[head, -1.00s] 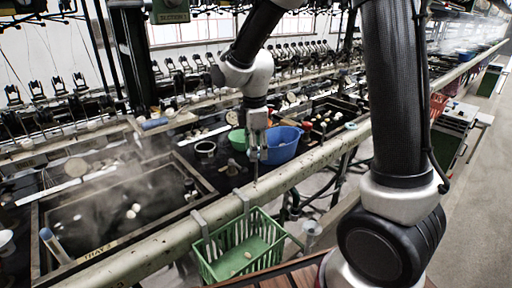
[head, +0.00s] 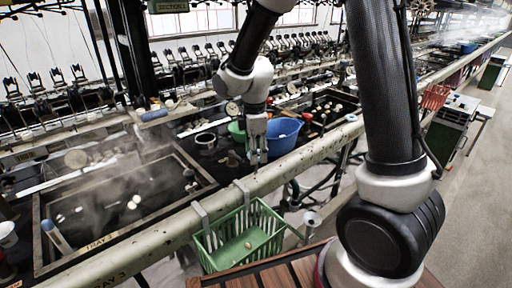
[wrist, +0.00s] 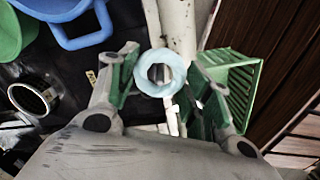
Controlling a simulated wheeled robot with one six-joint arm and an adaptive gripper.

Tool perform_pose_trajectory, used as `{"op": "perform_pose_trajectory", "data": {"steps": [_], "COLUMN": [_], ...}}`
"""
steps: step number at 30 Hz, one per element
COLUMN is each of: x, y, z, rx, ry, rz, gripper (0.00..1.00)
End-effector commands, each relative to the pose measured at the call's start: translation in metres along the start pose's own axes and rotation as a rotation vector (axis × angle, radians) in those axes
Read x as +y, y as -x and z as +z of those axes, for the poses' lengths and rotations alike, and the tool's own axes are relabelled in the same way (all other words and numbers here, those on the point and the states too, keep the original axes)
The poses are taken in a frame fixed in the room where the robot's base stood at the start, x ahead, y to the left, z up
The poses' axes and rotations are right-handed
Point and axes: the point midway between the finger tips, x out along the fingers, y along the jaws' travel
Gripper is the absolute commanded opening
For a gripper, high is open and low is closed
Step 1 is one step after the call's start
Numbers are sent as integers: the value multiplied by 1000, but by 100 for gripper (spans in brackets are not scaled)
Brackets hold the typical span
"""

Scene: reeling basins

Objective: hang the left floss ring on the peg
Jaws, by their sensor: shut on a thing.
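A pale blue floss ring (wrist: 149,73) shows between the fingers of my gripper (wrist: 160,84) in the wrist view. The gripper is shut on it, with a finger at either side, and the ring's hole faces the camera. In the head view my gripper (head: 257,152) points down just behind the pale rail, left of the blue bucket. The ring is too small to make out there. I cannot pick out the peg with certainty in either view.
The long rail (head: 150,237) runs along the basins. A green basket (head: 243,248) hangs on its near side by grey hooks. A blue bucket (head: 284,137) and a green bowl (head: 236,131) stand close to my gripper. A steaming basin (head: 40,208) lies left.

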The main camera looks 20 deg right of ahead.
Motion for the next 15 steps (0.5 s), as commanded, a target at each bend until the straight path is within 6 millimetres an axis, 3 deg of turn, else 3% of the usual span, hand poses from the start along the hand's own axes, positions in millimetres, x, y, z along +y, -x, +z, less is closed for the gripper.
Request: {"op": "perform_pose_trajectory", "data": {"steps": [10,11,12,15], "x": [0,0,0,0], "y": [-2,-2,-2,-2], "z": [0,0,0,0], "rx": [0,0,0,0], "ry": [0,0,0,0], "rz": [0,0,0,0], "gripper": [40,55,62,75]}}
